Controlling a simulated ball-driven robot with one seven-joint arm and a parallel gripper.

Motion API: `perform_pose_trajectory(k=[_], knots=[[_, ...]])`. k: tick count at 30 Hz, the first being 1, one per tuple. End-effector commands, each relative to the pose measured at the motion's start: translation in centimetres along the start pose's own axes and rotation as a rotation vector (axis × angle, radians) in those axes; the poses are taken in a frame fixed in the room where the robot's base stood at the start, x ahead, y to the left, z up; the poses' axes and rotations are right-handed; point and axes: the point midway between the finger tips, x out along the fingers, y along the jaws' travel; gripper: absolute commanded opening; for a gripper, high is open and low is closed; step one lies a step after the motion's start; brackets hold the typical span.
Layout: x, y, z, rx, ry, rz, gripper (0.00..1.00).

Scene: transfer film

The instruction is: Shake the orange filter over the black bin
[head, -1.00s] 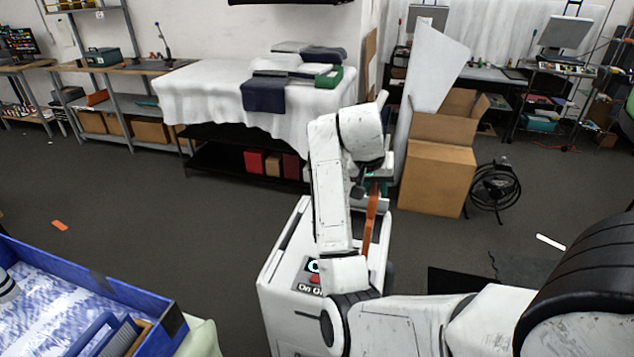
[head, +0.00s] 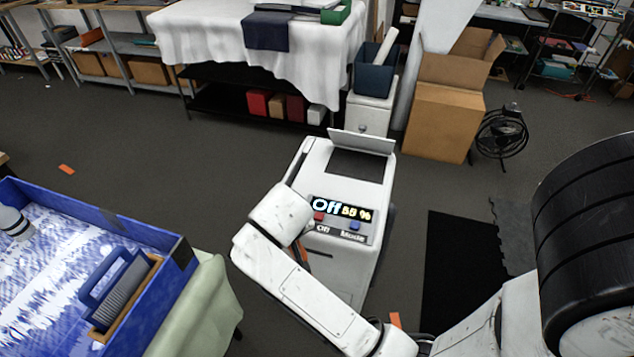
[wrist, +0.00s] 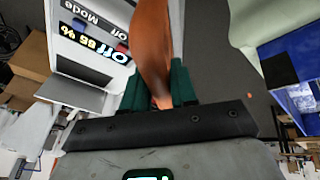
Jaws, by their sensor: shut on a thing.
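The orange filter (wrist: 152,45) shows in the wrist view as a long orange strip held between the dark green fingers of my gripper (wrist: 156,90). My gripper is shut on it. In the head view my arm hides the gripper; a small orange bit (head: 300,246) shows beside the wrist, in front of the white machine. The machine (head: 345,210) has a raised lid, a dark opening on top and a display reading "Off 55 %", with a red and a blue button. It also shows in the wrist view (wrist: 105,25). I cannot make out a black bin.
A blue crate (head: 115,215) holding a blue-handled item stands at the left. A black mat (head: 460,260) lies on the floor at the right. A dark blue bin (head: 374,80) stands on a white cabinet behind the machine, beside a cardboard box (head: 440,120).

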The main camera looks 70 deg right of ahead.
Motion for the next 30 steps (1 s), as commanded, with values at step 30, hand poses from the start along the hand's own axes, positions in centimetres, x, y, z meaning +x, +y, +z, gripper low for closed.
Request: perform_pose_trajectory(k=[30], knots=[[3.8, -21.4, 6.6, -0.52, 0.113, -0.215, 0.0]])
